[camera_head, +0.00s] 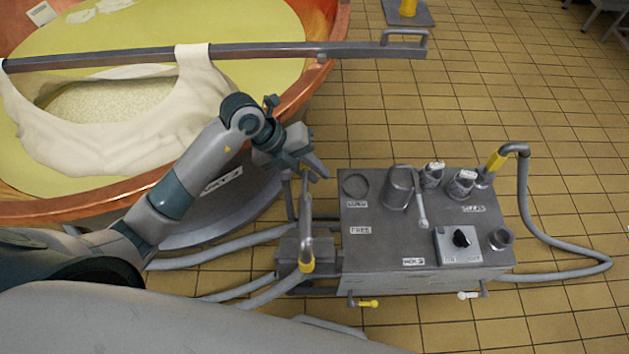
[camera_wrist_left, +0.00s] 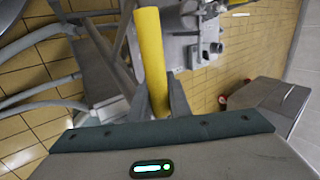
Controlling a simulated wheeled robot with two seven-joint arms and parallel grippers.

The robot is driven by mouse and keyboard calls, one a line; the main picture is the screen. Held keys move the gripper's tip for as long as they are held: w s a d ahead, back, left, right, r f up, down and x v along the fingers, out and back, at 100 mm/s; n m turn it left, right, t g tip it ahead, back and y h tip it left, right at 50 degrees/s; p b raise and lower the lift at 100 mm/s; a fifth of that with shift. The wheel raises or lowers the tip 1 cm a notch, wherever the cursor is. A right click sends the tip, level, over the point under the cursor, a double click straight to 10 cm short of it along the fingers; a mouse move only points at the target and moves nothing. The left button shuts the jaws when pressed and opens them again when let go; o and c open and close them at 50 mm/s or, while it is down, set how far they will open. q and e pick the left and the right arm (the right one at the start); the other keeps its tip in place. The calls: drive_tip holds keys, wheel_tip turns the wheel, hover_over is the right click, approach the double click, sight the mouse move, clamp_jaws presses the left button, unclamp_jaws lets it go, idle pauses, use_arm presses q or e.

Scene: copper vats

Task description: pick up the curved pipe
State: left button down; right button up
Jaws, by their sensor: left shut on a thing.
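My left gripper (camera_head: 309,168) is at the left side of the grey cart, beside the copper vat. It is shut on the yellow part of the curved pipe (camera_wrist_left: 150,60), which stands between its fingers in the left wrist view. In the head view, the gripper hides most of the held part. Below it, a grey tube with a yellow collar (camera_head: 306,266) shows; I cannot tell whether it belongs to the held pipe. My right gripper is not in view.
The grey cart (camera_head: 375,250) carries jars, a metal cup and a switch box. Another bent pipe with a hose (camera_head: 524,195) is on its right. The copper vat (camera_head: 325,75), with a cloth on a bar (camera_head: 270,50), is at left. Hoses lie on the tiles.

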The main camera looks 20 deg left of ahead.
use_arm(q)
drive_tip(key=shift+r, duration=0.9)
